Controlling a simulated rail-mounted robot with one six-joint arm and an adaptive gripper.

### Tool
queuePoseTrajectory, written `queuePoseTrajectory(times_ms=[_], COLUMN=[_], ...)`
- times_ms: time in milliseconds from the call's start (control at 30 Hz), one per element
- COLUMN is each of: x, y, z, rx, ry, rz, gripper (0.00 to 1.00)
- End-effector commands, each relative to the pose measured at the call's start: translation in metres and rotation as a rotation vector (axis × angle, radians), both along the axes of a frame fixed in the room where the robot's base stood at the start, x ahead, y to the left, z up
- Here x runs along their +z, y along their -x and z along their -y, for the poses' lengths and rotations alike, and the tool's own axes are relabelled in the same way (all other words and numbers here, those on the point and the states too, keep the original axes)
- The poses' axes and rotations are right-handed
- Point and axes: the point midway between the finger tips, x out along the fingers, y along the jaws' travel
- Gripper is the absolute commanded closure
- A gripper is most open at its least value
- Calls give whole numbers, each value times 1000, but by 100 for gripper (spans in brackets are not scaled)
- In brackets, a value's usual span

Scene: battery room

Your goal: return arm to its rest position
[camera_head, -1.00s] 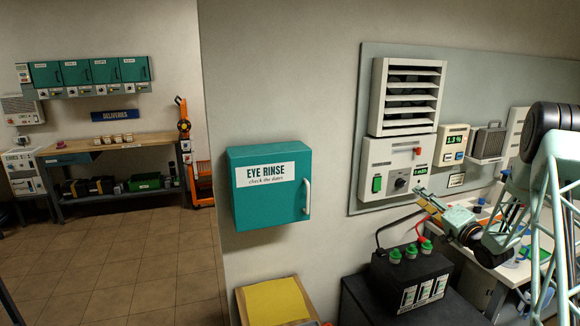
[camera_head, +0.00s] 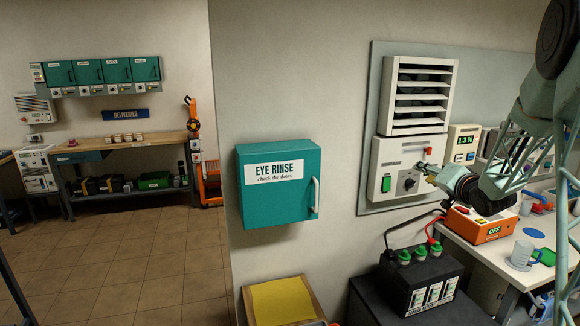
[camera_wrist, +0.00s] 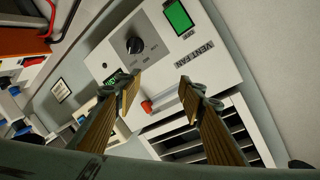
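My gripper (camera_head: 424,172) is at the right in the head view, in front of the white vent fan control box (camera_head: 396,157). In the wrist view my gripper (camera_wrist: 157,92) is open, its two brown-striped fingers apart with nothing between them. That view looks at the box (camera_wrist: 165,60), with its black knob (camera_wrist: 133,44), green switch (camera_wrist: 179,17) and red knob (camera_wrist: 147,107). I cannot tell how far the fingertips are from the box; no contact is visible.
Below my arm are an orange charger (camera_head: 480,224), a clear mug (camera_head: 521,254) on the white bench, and a black battery (camera_head: 420,283) with red and black leads. A louvred vent (camera_head: 418,95) is above the box. A teal eye rinse cabinet (camera_head: 279,205) hangs to the left.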

Motion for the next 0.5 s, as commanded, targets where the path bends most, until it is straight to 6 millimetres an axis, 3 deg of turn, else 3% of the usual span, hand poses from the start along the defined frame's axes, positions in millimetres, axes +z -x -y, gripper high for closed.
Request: queuePoseTrajectory(times_ms=[500], x=[50], y=[48], z=[-35], rx=[-61], ry=[163], rz=[-124], gripper=[63])
